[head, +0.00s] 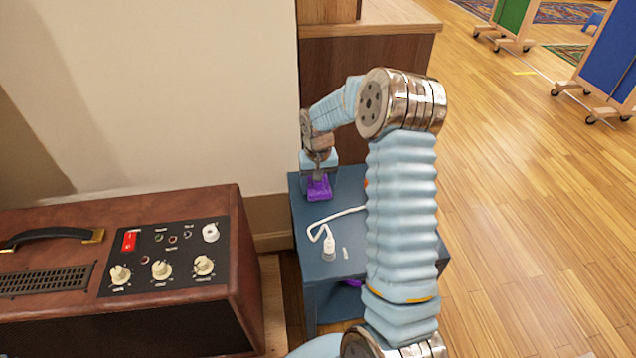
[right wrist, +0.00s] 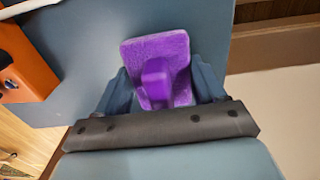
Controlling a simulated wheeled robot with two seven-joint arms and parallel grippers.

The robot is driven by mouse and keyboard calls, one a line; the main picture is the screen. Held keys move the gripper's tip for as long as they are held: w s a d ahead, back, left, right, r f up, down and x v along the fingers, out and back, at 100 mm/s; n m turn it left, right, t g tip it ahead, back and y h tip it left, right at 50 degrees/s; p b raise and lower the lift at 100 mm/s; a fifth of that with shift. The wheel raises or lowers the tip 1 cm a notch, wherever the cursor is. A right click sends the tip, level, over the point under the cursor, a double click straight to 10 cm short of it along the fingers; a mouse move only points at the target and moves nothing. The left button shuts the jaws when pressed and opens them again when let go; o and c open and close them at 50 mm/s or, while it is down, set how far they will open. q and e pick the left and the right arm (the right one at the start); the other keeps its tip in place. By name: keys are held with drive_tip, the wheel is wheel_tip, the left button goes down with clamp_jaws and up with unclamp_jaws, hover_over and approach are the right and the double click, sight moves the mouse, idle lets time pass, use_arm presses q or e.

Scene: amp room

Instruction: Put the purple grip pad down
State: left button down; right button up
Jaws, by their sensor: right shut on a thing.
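The purple grip pad (head: 319,188) is at the far left end of a small blue-grey table (head: 340,264). In the right wrist view the pad (right wrist: 176,52) is a flat square plate with a raised purple grip block. My right gripper (head: 318,174) is above the table's far end. In the right wrist view its fingers (right wrist: 160,92) are on both sides of the raised block, shut on it. I cannot tell whether the pad touches the table top. My left gripper is not in view.
A white plug with its cable (head: 329,246) and a small white piece (head: 346,254) lie on the table. A brown amplifier (head: 240,270) stands at the left. A wooden cabinet (head: 340,70) is behind the table. An orange object (right wrist: 28,72) shows in the wrist view.

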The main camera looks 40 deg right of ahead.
drive_tip(key=o, duration=1.1)
drive_tip(key=shift+s+f, duration=0.1)
wheel_tip(320, 180, up, 12)
drive_tip(key=shift+r+p, duration=0.25)
drive_tip(key=shift+p, duration=0.55)
